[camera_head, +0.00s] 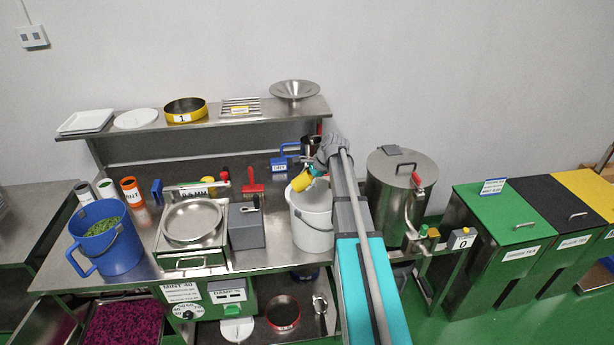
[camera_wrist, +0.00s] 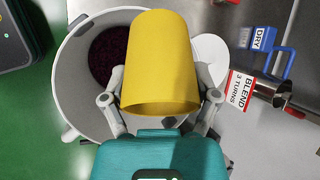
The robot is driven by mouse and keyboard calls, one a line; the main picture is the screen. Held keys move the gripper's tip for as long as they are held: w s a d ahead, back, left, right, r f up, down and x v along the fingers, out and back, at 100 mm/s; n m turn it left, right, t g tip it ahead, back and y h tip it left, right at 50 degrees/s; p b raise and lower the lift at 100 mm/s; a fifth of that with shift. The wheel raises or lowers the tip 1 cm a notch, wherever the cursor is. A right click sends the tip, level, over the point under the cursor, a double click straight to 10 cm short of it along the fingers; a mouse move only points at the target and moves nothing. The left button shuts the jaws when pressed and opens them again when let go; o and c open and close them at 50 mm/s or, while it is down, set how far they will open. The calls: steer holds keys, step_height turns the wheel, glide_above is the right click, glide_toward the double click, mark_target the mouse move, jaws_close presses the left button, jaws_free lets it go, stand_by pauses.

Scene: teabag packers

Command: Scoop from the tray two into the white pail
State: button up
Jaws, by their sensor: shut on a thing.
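My gripper (camera_wrist: 162,98) is shut on a yellow scoop (camera_wrist: 160,62), one finger on each side of it. In the head view the scoop (camera_head: 301,181) is tilted over the mouth of the white pail (camera_head: 312,238), with my gripper (camera_head: 316,170) just above the rim. The white pail (camera_wrist: 72,100) shows below the scoop in the wrist view, with dark purple-red material (camera_wrist: 108,55) on its bottom. The inside of the scoop is hidden. A tray (camera_head: 88,338) of magenta material sits low at the left; no number on it is readable.
A blue jug (camera_head: 118,262) with green leaves stands on the left of the bench. A grey box (camera_head: 246,230) is just left of the pail. A steel drum (camera_head: 398,180) stands to the right. A shelf (camera_head: 220,118) runs behind.

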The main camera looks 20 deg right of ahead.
steer(key=g+h+p, duration=0.1)
steer(key=r+h+p, duration=0.1)
steer(key=h+p, duration=0.1)
steer(key=shift+d+r+g, duration=0.1)
steer(key=shift+r+g, duration=0.15)
steer(key=shift+g, duration=0.15)
steer(key=shift+s+d+r+n+g+h+p, duration=0.1)
steer(key=shift+r+n+g+h+p, duration=0.15)
steer(key=shift+h, duration=0.45)
steer(key=shift+d+r+n+g+h+p, duration=0.1)
steer(key=shift+g+h+p, duration=0.2)
steer(key=shift+h, duration=0.4)
steer(key=shift+a, duration=0.1)
